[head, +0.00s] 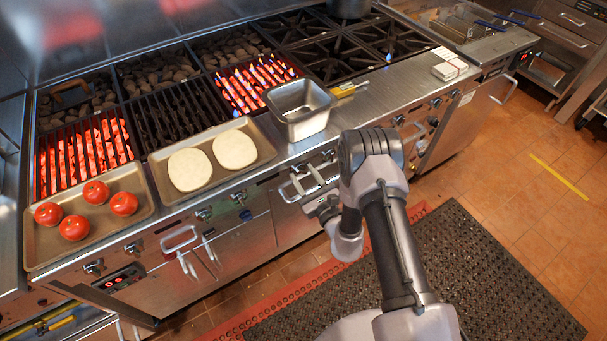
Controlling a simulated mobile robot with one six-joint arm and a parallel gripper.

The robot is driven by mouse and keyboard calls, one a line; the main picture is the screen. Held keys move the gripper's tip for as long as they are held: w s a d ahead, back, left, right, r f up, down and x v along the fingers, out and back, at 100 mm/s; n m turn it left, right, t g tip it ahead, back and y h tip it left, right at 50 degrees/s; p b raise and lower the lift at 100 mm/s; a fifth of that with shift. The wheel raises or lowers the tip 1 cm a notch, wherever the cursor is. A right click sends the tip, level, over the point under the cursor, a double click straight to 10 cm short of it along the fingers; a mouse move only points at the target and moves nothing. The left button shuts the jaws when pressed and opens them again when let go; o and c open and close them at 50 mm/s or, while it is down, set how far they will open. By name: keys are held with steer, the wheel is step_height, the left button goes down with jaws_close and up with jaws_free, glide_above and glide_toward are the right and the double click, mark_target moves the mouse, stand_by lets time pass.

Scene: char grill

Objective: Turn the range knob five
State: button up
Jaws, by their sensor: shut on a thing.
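The row of range knobs runs along the stove's sloping front panel in the head view. Several knobs show clear of my arm, such as one at the right (398,120) and one at the left (204,214). My gripper (308,178) is at the front panel, below the steel pan, and is shut on a range knob. That knob is mostly hidden by the gripper. I cannot read its number or its turn angle. My arm covers the panel just to the right of the gripper.
A steel pan (300,122) stands on the counter edge above the gripper. A tray (262,138) with two pale dough rounds and a tray (140,212) with several tomatoes lie to the left. Grill sections glow red and flames show behind. Door handles (181,238) stick out below the panel.

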steer(key=m, duration=0.4)
steer(key=shift+r+m, duration=0.1)
steer(key=shift+m, duration=0.2)
steer(key=shift+m+g+p, duration=0.3)
steer(key=shift+m+p, duration=0.2)
steer(key=shift+m, duration=1.5)
steer(key=shift+a, duration=0.1)
steer(key=o, duration=1.4)
